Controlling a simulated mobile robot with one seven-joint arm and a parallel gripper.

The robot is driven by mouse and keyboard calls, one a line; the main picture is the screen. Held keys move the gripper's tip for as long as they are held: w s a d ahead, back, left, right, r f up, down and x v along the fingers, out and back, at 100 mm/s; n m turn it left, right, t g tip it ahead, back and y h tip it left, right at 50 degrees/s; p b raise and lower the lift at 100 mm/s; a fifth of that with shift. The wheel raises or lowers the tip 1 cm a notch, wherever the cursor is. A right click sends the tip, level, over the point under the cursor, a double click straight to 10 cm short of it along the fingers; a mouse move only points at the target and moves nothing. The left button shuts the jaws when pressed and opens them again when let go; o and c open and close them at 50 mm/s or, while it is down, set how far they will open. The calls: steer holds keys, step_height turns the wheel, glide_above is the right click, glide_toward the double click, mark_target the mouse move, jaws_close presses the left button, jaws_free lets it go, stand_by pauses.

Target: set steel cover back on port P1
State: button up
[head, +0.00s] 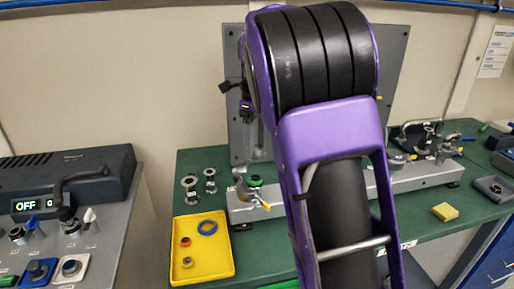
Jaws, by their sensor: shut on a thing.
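My purple and black arm fills the middle of the head view and hides my gripper. Small dark parts show at the arm's left edge, but I cannot tell what they are. A grey metal rail (425,174) with ports and fittings lies along the green bench. At its left end is a port with a green ring (255,181) and a yellow-handled fitting. More fittings stand at the rail's right end. The port labels are too small to read, so I cannot tell which is P1. I cannot make out the steel cover; the arm hides the rail's middle.
A yellow tray (183,271) with a few rings sits at the bench's front left. Steel fittings (190,186) stand behind it. A yellow block (445,212) lies at the right. A grey control console (62,182) stands far left. A grey upright panel (394,62) rises behind the rail.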

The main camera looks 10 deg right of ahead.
mark_target(255, 178)
steer(key=shift+a, duration=0.15)
steer(key=shift+f, duration=0.85)
step_height(255, 178, down, 5)
steer(key=b, duration=0.4)
steer(key=shift+f+b, duration=0.35)
steer(key=shift+f, duration=0.15)
stand_by(0.4)
steer(key=o, duration=1.5)
